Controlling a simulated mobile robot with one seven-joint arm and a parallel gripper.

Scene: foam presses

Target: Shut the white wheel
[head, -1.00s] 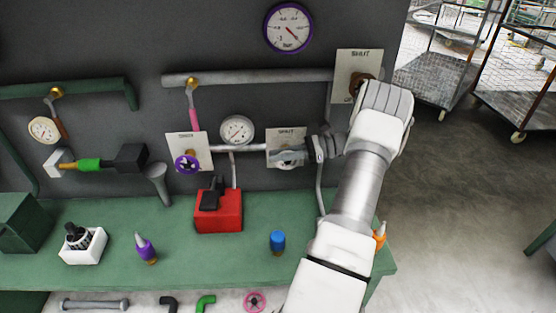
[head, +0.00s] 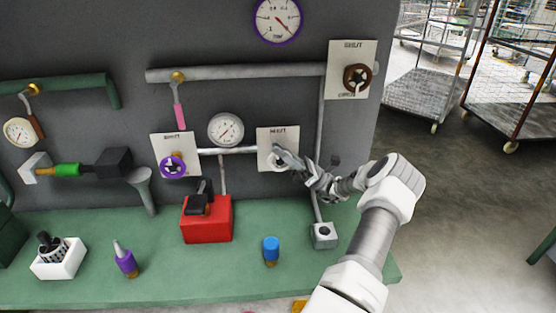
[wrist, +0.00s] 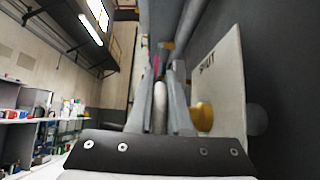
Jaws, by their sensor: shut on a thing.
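The white wheel (head: 273,162) sits in front of the middle SHUT plate (head: 265,138) on the dark wall, mostly hidden by my gripper. My gripper (head: 284,155) reaches it from the right. In the wrist view my gripper (wrist: 161,88) has its fingers on both sides of the pale rim of the white wheel (wrist: 160,108) and is shut on it. The plate with its SHUT lettering (wrist: 222,85) stands close on the right there, with a brass-coloured hub (wrist: 202,117) beside the fingers. The wheel's turn angle cannot be read.
A purple wheel (head: 172,166) is to the left and a brown wheel (head: 357,77) is above right. A round gauge (head: 226,129) and a grey pipe (head: 228,150) are close by. A red box (head: 207,219) and a blue-capped bottle (head: 271,250) stand on the green bench below.

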